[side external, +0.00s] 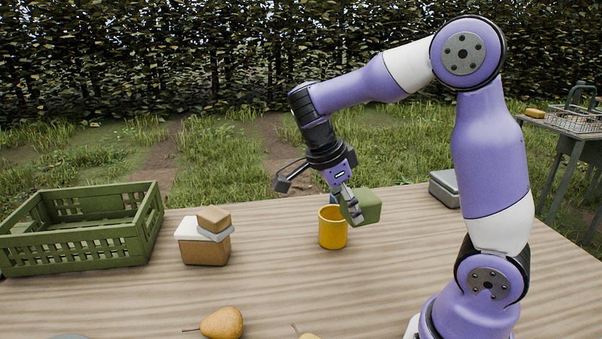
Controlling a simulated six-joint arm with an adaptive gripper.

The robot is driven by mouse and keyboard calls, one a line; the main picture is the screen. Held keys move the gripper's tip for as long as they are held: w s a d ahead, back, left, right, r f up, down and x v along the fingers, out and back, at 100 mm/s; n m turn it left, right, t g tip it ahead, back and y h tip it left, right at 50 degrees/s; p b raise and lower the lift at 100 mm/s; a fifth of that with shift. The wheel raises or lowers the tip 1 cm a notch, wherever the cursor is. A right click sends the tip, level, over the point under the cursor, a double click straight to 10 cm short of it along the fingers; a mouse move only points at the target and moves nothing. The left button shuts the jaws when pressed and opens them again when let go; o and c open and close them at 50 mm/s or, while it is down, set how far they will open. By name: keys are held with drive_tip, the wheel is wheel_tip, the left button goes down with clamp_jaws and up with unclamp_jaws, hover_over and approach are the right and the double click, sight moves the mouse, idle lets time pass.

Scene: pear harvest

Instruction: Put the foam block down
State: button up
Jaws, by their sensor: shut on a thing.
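A green foam block (369,206) is in my gripper (354,212), just right of the yellow mug in the picture. My gripper points down and is shut on the block. The block looks raised above the wooden table (290,280), though its exact height is hard to judge. One gripper finger shows in front of the block; the other side of the grip is hidden.
A yellow mug (333,232) stands close by the block. A brown box with a white top (204,246) and small block stands left, near a green crate (82,250). A grey box (445,188) is behind right. A pear (222,324) lies in front.

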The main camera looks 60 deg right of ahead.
drive_tip(key=shift+s+d+f+m+g, duration=0.2)
drive_tip(key=shift+s+d+m, duration=0.1)
drive_tip(key=shift+s+d, duration=0.15)
drive_tip(key=shift+s+d+f+m+g, duration=0.1)
drive_tip(key=shift+s+d+f+m, duration=0.15)
drive_tip(key=shift+s, duration=0.3)
drive_tip(key=s+d+f, duration=0.1)
drive_tip(key=d+f, duration=0.1)
drive_tip(key=d, duration=0.1)
drive_tip(key=s+d+f, duration=0.1)
drive_tip(key=d+f, duration=0.1)
drive_tip(key=d, duration=0.1)
drive_tip(key=s+d+f, duration=0.1)
drive_tip(key=d+f, duration=0.1)
drive_tip(key=d, duration=0.1)
drive_tip(key=shift+s+d, duration=0.15)
drive_tip(key=shift+d, duration=0.05)
drive_tip(key=shift+d+f, duration=0.1)
drive_tip(key=shift+f, duration=1.95)
drive_tip(key=o, duration=1)
drive_tip(key=shift+f, duration=0.1)
